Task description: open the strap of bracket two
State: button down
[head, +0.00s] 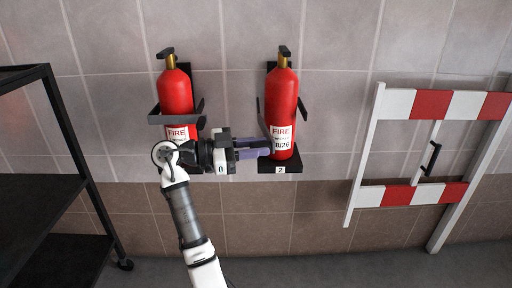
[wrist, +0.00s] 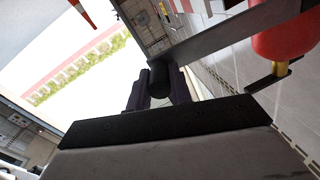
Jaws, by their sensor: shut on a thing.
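Bracket two (head: 279,167), labelled 2, holds the right red extinguisher (head: 284,100) upright; it also shows in the wrist view (wrist: 285,35). Its strap (wrist: 235,35) is a flat grey bar with a dark cylindrical knob (wrist: 159,78) at its end. In the head view the strap (head: 261,117) shows nearly edge-on at the extinguisher's left side, and no bar crosses the extinguisher's front. My gripper (head: 264,148) reaches in from the left, in front of the extinguisher's lower left. In the wrist view its fingers (wrist: 160,92) are shut on the knob.
The left extinguisher (head: 176,92) has a dark strap (head: 173,118) across its front, behind my arm. A black shelf rack (head: 62,120) stands at the left. A red-and-white barrier (head: 417,104) stands at the right. Open floor (head: 310,268) lies below.

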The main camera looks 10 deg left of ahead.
jog(key=c, duration=1.3)
grip_release()
jog(key=shift+o, duration=0.2)
jog(key=v, duration=1.3)
jog(key=shift+s+a+b, duration=0.15)
jog(key=shift+a+b, duration=0.15)
jog(key=shift+a, duration=0.05)
